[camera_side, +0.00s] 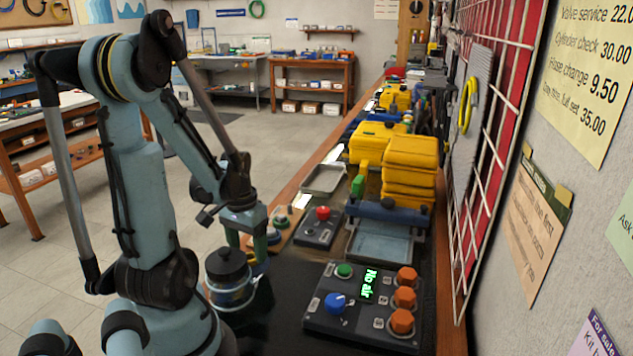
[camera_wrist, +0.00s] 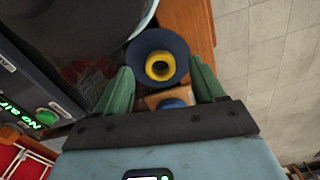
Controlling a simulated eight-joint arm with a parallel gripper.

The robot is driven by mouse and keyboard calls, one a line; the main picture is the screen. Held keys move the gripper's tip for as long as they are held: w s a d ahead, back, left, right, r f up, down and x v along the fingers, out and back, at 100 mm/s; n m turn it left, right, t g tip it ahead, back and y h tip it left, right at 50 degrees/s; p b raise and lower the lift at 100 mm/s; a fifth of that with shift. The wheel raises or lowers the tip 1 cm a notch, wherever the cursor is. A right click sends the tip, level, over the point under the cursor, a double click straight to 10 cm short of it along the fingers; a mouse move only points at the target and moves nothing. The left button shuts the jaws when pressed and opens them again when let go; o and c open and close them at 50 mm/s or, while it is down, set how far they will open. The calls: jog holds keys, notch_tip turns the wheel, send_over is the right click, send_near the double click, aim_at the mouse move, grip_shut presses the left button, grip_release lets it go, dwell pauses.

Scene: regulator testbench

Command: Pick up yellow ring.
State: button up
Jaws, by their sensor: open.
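A yellow ring (camera_wrist: 150,75) shows in the wrist view, seated inside a dark blue round cup or ring (camera_wrist: 176,47). Its centre is dark. My gripper (camera_wrist: 161,64) is open, with one green finger on each side of the blue piece and the yellow ring between them in the picture. I cannot tell how far the fingertips are above it. In the side view my gripper (camera_side: 248,245) points down just behind the black-lidded jar, which partly hides the spot beneath it. A bit of yellow shows there, too small to make out.
The black-lidded jar (camera_side: 228,268) stands close to my gripper. A control box (camera_side: 345,312) reading "No air", with orange knobs, sits to the right. A small box with a red button (camera_side: 322,213) and a grey tray (camera_side: 380,246) lie beyond. A yellow coil (camera_side: 467,105) hangs on the wall.

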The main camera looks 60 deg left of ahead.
jog(key=shift+f, duration=0.95)
jog(key=c, duration=1.1)
jog(key=shift+r, duration=0.2)
